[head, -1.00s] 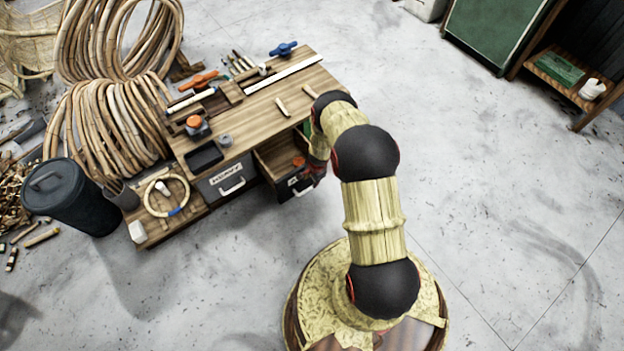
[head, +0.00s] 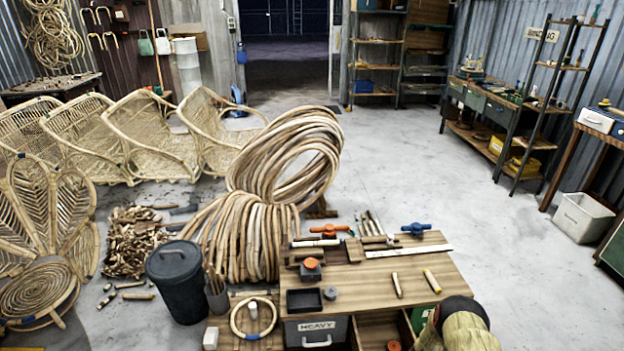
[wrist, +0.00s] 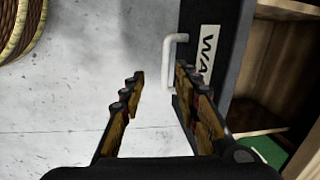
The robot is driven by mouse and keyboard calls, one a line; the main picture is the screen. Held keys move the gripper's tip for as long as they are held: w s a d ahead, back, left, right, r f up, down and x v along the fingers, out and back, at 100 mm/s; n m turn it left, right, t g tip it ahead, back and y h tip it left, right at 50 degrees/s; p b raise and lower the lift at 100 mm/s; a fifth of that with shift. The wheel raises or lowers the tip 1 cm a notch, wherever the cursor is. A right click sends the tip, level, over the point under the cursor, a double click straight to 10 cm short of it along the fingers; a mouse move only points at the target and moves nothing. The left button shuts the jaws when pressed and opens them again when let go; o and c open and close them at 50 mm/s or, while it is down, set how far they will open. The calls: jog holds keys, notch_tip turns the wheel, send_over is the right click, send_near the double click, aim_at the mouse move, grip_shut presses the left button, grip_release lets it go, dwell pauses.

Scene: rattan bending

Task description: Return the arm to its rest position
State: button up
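My arm (head: 465,325) shows only in part at the bottom edge of the head view, beside the right end of the workbench (head: 440,280). My gripper is out of the head view. In the wrist view my gripper (wrist: 160,74) is open, with nothing seen held between its two fingers. The right finger overlaps a white drawer handle (wrist: 168,62) on a dark drawer front (wrist: 215,15) with a label partly reading "WA" (wrist: 207,50). I cannot tell whether the finger touches the handle. The left finger is over pale floor.
An open drawer (head: 375,330) is beside the "HEAVY" drawer (head: 316,333). Rattan coils (head: 285,165) and a dark bin (head: 180,285) stand left of the bench. Woven chair frames (head: 150,130) line the left. Floor right of the bench (head: 540,260) is clear.

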jog(key=s+a+r+n+g+y, duration=0.2)
jog(key=s+a+r+n, duration=0.15)
jog(key=s+a, duration=0.35)
jog(key=s+a+r+n+g, duration=0.1)
jog(key=s+a+r+n, duration=0.15)
jog(key=r, duration=1.45)
jog(key=s+a+r+n+g, duration=0.1)
jog(key=r+n, duration=0.3)
jog(key=r, duration=1.3)
jog(key=s+a+r+n+t+h, duration=0.1)
jog(key=s+r, duration=0.4)
jog(key=r, duration=0.7)
jog(key=s+a+r+n+t+h+p, duration=0.1)
jog(key=s+a+r+n+t, duration=0.2)
jog(key=r, duration=0.9)
jog(key=s+a+r+n+t, duration=0.2)
jog(key=s+r, duration=0.5)
jog(key=r, duration=0.5)
jog(key=shift+s+a+r+n+t+h+p, duration=0.2)
jog(key=shift+a+n+t+h+p, duration=0.15)
jog(key=shift+a+t, duration=0.65)
jog(key=shift+f, duration=0.2)
